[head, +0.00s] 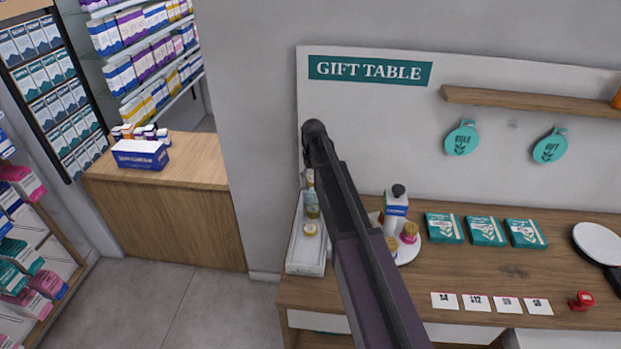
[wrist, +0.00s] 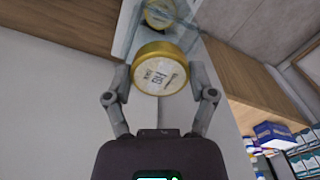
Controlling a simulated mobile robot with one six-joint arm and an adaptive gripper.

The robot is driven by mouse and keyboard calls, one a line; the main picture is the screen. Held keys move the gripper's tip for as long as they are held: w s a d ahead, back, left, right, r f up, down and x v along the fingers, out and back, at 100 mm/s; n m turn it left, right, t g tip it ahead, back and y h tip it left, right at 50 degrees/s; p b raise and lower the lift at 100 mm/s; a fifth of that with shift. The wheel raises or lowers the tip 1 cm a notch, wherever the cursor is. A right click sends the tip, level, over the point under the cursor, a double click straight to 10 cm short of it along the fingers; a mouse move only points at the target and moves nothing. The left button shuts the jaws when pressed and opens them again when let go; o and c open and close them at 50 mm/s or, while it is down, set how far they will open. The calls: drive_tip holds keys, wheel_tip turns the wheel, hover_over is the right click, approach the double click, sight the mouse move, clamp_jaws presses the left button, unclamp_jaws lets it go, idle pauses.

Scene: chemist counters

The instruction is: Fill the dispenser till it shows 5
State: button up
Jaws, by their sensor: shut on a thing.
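My gripper (wrist: 160,88) is shut on a round gold-rimmed tin (wrist: 160,72) with a pale face lettered "FIG", one finger on each side. The wrist picture appears upside down. A second gold tin (wrist: 158,14) lies beyond it in a pale, glassy-looking channel (wrist: 190,22). In the head view a narrow white tray (head: 306,268), perhaps the dispenser, stands at the table's left end with a gold-rimmed tin (head: 311,230) in it. My arm crosses the head view, and my fingers cannot be made out there. No number display is readable.
The wooden gift table (head: 510,272) also bears a white round plate (head: 409,254) with a bottle (head: 396,208) and small jars, teal boxes (head: 485,231), price cards and a red item (head: 581,301). A wall stands behind. A blue box (head: 140,154) sits on the left counter.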

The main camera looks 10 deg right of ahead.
drive_tip(key=shift+f+b, duration=0.3)
drive_tip(key=shift+f, duration=0.15)
drive_tip(key=shift+s, duration=0.1)
idle(1.1)
drive_tip(key=o, duration=1)
drive_tip(key=shift+c, duration=0.2)
drive_tip(key=shift+s, duration=0.1)
drive_tip(key=s+f+m+b, duration=0.1)
drive_tip(key=s+f+b, duration=0.1)
drive_tip(key=s, duration=1.2)
drive_tip(key=s+f+b, duration=0.3)
drive_tip(key=s, duration=1.2)
drive_tip(key=shift+a+f+m, duration=0.25)
drive_tip(key=shift+a+m, duration=0.15)
drive_tip(key=shift+w, duration=0.1)
